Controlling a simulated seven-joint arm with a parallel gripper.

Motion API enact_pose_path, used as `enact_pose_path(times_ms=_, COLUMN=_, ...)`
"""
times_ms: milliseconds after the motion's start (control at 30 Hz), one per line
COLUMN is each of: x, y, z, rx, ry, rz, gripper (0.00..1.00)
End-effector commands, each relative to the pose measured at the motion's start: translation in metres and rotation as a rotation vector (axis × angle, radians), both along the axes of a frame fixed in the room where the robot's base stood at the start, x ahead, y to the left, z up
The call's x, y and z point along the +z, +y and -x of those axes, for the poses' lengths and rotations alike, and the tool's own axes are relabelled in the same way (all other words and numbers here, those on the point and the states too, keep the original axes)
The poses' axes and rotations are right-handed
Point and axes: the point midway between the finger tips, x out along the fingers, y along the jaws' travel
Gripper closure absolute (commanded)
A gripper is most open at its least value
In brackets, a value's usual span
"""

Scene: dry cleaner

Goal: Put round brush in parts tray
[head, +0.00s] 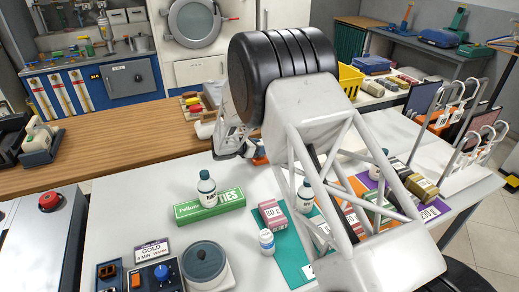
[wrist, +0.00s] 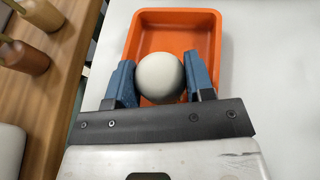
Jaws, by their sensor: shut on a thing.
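My gripper (wrist: 160,82) has its two blue fingers closed on the sides of a round, pale grey-white thing (wrist: 160,76), which I take to be the round brush. Only its smooth rounded top shows; its underside is hidden. The orange parts tray (wrist: 152,30) lies beneath and beyond the fingers in the wrist view, and the brush overlaps its near half. The gap between brush and tray floor cannot be judged. In the head view my arm hides most of the tray; a small orange patch (head: 259,156) shows beside the wrist. The brush cannot be made out there.
A wooden counter (head: 110,140) runs behind the white table (head: 130,222). Wooden-handled items (wrist: 25,55) are left in the wrist view.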

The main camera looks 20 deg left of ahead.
Motion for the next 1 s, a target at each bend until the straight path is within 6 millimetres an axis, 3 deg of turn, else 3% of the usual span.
enact_pose_path(times_ms=600, x=-0.0126, y=0.0002, z=-0.0002, rx=0.001, ry=-0.002, rz=-0.001, gripper=0.75)
enact_pose_path(times_ms=633, x=-0.0122, y=0.0002, z=-0.0002, rx=0.001, ry=-0.002, rz=-0.001, gripper=0.47)
enact_pose_path(times_ms=767, x=-0.0122, y=0.0001, z=-0.0001, rx=0.001, ry=-0.002, rz=-0.001, gripper=0.27)
enact_pose_path(times_ms=1000, x=-0.0121, y=0.0001, z=-0.0001, rx=0.001, ry=-0.002, rz=-0.001, gripper=0.26)
